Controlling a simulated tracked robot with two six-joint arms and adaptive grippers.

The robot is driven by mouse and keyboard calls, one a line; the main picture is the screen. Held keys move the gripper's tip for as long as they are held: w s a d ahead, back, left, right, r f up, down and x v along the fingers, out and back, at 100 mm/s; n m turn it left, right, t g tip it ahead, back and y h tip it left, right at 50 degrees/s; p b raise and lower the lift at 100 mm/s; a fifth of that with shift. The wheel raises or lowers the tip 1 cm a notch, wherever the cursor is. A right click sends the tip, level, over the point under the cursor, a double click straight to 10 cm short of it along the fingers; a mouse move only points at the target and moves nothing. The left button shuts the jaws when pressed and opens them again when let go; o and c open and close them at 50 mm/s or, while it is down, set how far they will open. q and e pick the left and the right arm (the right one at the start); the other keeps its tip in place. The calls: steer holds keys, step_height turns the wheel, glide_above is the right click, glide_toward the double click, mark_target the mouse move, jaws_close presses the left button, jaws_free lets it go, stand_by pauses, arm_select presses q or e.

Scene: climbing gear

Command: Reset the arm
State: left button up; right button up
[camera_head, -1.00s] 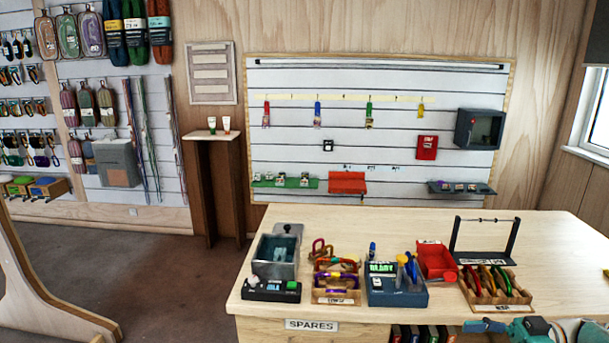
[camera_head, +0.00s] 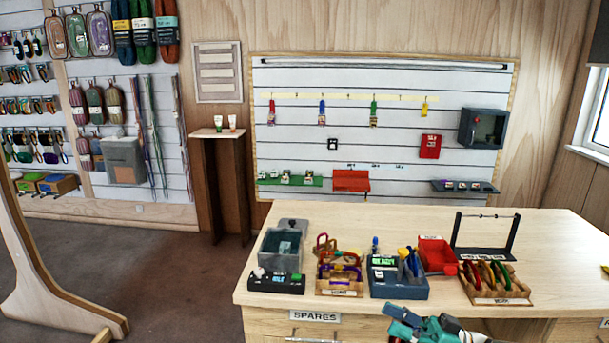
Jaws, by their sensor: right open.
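My right gripper (camera_head: 397,320), teal and dark, shows at the bottom edge of the head view, with its fingers pointing left. It is open with nothing seen between its fingers. It is in front of the wooden table (camera_head: 560,240), near its front edge, below the blue-grey device (camera_head: 398,287). The rest of the right arm is mostly cut off by the frame. My left gripper is not in view.
On the table stand a grey bin (camera_head: 281,247), a wooden carabiner tray (camera_head: 340,290), a red bin (camera_head: 436,256), a wooden rack of coloured gear (camera_head: 497,300) and a black frame (camera_head: 513,240).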

steer(key=w+a+f+m+t+h, duration=0.4)
steer(key=a+f+m+t+h, duration=0.35)
steer(key=f+m+t, duration=0.45)
steer(key=s+f+m+g+h, duration=0.35)
steer(key=f+h, duration=0.25)
steer(key=f, duration=0.4)
steer(key=s+f+g+h, duration=0.1)
steer(key=s+f+g, duration=0.2)
steer(key=s, duration=0.6)
steer(key=s+d+f+g+h, duration=0.1)
steer(key=s+f+g, duration=0.3)
steer(key=s, duration=0.5)
steer(key=s+f+g+h, duration=0.3)
steer(key=s+f, duration=0.4)
steer(key=s, duration=0.3)
steer(key=shift+d+f+g, duration=0.2)
steer(key=shift+d+g, duration=0.1)
steer(key=shift+g, duration=0.25)
steer(key=shift+w, duration=0.1)
